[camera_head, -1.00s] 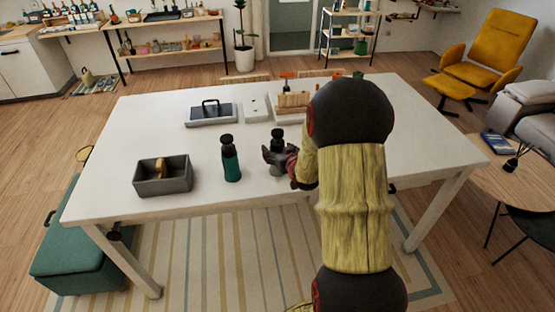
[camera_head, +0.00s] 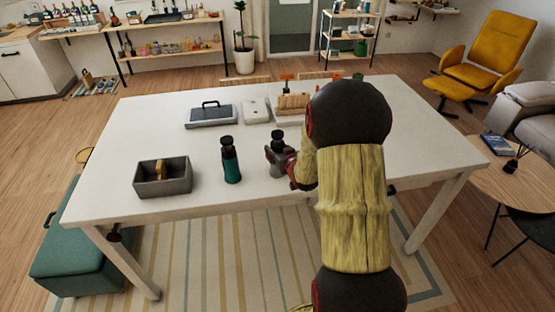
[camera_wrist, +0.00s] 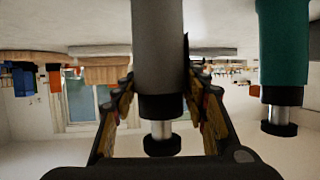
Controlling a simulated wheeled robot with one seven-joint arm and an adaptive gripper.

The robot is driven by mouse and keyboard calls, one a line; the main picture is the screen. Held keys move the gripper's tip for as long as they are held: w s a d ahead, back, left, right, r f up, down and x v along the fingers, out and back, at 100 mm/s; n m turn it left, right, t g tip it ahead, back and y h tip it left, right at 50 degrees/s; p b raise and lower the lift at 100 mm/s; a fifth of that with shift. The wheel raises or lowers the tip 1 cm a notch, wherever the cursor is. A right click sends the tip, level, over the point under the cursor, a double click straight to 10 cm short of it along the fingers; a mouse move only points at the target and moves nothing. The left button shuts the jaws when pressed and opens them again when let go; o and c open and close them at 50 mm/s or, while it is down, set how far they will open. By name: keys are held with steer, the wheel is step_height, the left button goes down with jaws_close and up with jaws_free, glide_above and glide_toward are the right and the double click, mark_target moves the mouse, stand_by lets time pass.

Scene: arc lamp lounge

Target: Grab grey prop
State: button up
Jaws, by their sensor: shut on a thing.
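The grey prop (camera_head: 278,162) is a grey bottle-like cylinder with a black cap, upright near the front middle of the white table. My gripper (camera_head: 270,158) is shut around its body from the right. In the wrist view, which appears upside down, the grey prop (camera_wrist: 158,45) stands between both fingers of my gripper (camera_wrist: 160,95). A similar teal bottle (camera_head: 231,162) with a black top stands to its left, apart from it; it also shows in the wrist view (camera_wrist: 283,45). Whether the grey prop touches the table is hard to tell.
A dark grey open box (camera_head: 178,183) with a tan item in it sits at the left front of the white table (camera_head: 350,90). A lidded case (camera_head: 211,116), a white box (camera_head: 256,110) and a wooden rack (camera_head: 293,101) stand farther back. The table's right side is clear.

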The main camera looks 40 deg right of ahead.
steer(key=c, duration=0.6)
steer(key=shift+r, duration=0.15)
jaws_close()
